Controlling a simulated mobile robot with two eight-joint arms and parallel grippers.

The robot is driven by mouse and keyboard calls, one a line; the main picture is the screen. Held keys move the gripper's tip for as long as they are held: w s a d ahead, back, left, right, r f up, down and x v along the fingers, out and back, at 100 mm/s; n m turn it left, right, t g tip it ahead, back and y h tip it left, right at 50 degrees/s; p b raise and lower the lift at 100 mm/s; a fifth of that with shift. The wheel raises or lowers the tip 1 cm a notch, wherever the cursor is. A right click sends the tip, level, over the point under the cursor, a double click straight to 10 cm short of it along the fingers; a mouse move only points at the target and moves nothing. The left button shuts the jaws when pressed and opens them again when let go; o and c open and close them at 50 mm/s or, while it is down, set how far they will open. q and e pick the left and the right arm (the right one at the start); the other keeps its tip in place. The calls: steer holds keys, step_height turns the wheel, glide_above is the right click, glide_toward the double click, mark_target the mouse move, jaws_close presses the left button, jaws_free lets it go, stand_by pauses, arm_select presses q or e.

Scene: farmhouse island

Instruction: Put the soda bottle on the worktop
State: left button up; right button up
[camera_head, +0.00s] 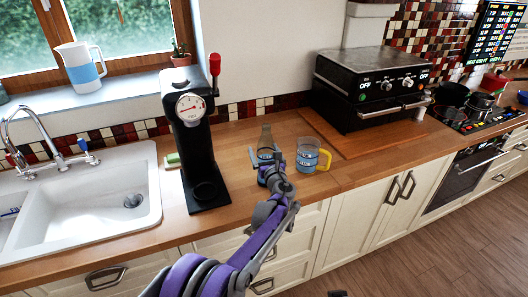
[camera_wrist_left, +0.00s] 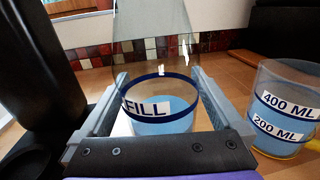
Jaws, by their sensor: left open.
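The soda bottle (camera_head: 266,137) is clear, with a narrow neck. It stands upright on the wooden worktop (camera_head: 240,140), between the black soda machine (camera_head: 187,140) and a measuring jug. In the left wrist view the bottle (camera_wrist_left: 158,85) shows a blue-edged "FILL" band and blue liquid low inside. My left gripper (camera_head: 270,160) is open, with one finger on each side of the bottle; I cannot tell whether either finger touches it. The gripper hides the bottle's lower part in the head view.
The measuring jug (camera_head: 310,156) with blue liquid and a yellow handle stands close on the right. Farther right are a wooden board (camera_head: 350,143) and a black oven (camera_head: 370,85). A white sink (camera_head: 100,200) is on the left. The soda machine stands close to the gripper's left.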

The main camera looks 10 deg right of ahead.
arm_select(q)
steer(key=s+d+b, duration=0.1)
steer(key=s+b, duration=0.1)
steer(key=s, duration=1)
steer(key=shift+d, duration=0.4)
arm_select(e)
steer(key=shift+s+f, duration=0.3)
steer(key=shift+f, duration=0.45)
steer(key=shift+s+f, duration=0.25)
steer(key=shift+f, duration=0.45)
arm_select(q)
steer(key=shift+r, duration=0.15)
